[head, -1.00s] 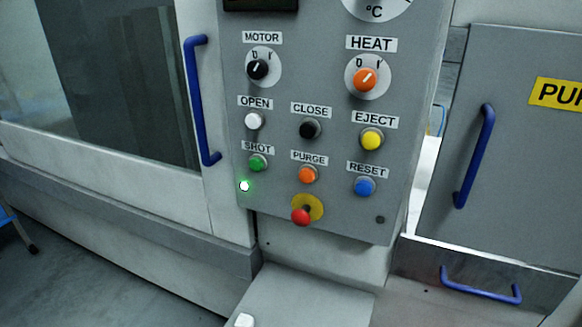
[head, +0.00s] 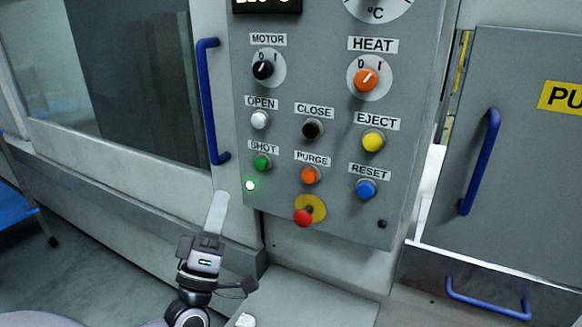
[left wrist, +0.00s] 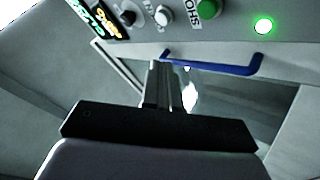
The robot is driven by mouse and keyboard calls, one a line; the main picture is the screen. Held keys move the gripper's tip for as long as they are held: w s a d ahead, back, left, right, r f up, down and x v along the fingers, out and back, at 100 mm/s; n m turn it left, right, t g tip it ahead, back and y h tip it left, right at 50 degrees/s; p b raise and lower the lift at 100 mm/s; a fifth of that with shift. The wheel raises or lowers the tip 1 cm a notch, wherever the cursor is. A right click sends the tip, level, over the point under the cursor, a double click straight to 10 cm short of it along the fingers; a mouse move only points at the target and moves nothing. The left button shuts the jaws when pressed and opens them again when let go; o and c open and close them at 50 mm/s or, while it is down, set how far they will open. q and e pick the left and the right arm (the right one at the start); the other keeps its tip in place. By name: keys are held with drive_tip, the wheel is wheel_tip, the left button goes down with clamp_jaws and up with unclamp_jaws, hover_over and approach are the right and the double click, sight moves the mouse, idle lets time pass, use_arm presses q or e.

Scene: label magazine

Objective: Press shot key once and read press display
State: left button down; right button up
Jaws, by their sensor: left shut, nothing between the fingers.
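The green shot key (head: 262,162) sits under its SHOT label on the grey control panel (head: 345,218). It also shows at the top of the left wrist view (left wrist: 208,9). The press display (head: 267,5) is cut off by the top edge of the head view, so it cannot be read whole. In the left wrist view the display (left wrist: 97,17) is tilted, with orange and green characters too blurred to read. My left gripper (head: 219,197) is shut and empty, fingers pointing up, below and left of the shot key and apart from it. My right gripper is out of view.
A lit green lamp (head: 250,185) is just below the shot key. The purge button (head: 309,175) and red emergency knob (head: 303,217) are to its right. A blue door handle (head: 211,105) stands out left of the panel. Below the panel is a grey ledge (head: 310,295).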

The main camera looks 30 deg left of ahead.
sight(261, 164)
use_arm(q)
drive_tip(key=shift+w+r+n+y, duration=0.2)
drive_tip(key=shift+r+n+y, duration=0.2)
drive_tip(key=shift+n+y, duration=0.1)
drive_tip(key=shift+w+a, duration=0.1)
drive_tip(key=w+b, duration=0.2)
drive_tip(key=w, duration=0.6)
drive_tip(key=shift+w+a+b, duration=0.3)
drive_tip(key=shift+a+b, duration=0.05)
drive_tip(key=shift+b, duration=0.05)
idle(1.7)
drive_tip(key=shift+w, duration=0.4)
drive_tip(key=shift+w+a, duration=0.1)
drive_tip(key=shift+w, duration=0.35)
idle(0.6)
drive_tip(key=shift+s, duration=0.9)
